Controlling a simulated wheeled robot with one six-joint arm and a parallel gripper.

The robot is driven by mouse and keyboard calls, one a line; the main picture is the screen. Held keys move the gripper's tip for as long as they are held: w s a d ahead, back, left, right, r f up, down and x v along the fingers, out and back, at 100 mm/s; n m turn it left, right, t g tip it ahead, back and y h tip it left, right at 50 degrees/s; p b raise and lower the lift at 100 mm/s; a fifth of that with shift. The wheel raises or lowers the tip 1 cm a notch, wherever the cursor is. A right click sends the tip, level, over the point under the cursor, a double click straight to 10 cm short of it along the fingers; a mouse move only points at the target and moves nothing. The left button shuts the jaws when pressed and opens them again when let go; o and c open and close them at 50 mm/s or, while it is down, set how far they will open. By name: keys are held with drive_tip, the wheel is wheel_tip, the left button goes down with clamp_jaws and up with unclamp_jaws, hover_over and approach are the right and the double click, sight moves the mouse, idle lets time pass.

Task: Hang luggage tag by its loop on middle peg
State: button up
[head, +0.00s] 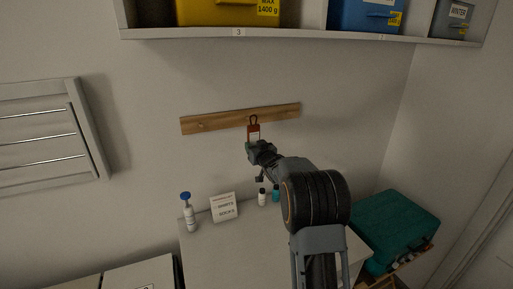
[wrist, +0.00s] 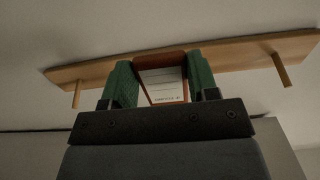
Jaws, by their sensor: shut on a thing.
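The luggage tag (head: 253,131) is brown with a white label and a dark loop at its top. It is upright in front of the wooden peg rail (head: 218,120) on the wall. My gripper (head: 250,147) is shut on its lower part. In the wrist view the tag (wrist: 162,82) sits between the green finger pads of my gripper (wrist: 161,88). Outer pegs show at the left (wrist: 76,95) and right (wrist: 281,71) of the rail. The middle peg is hidden behind the tag, and I cannot tell whether the loop is around it.
A shelf (head: 300,36) with yellow and blue bins runs above the rail. Below are a blue-topped bottle (head: 190,214), a small sign (head: 223,207) and small bottles (head: 262,197) on a white surface. A teal case (head: 395,228) stands at the right.

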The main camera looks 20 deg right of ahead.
drive_tip(key=shift+w+f+p, duration=0.1)
drive_tip(key=shift+w+f, duration=0.1)
drive_tip(key=shift+w, duration=0.55)
drive_tip(key=shift+w+f+p, duration=0.15)
drive_tip(key=shift+w+f, duration=0.1)
drive_tip(key=shift+w, duration=0.45)
drive_tip(key=shift+w+f+p, duration=0.1)
drive_tip(key=shift+w+f, duration=0.1)
drive_tip(key=shift+w, duration=0.55)
drive_tip(key=o, duration=1)
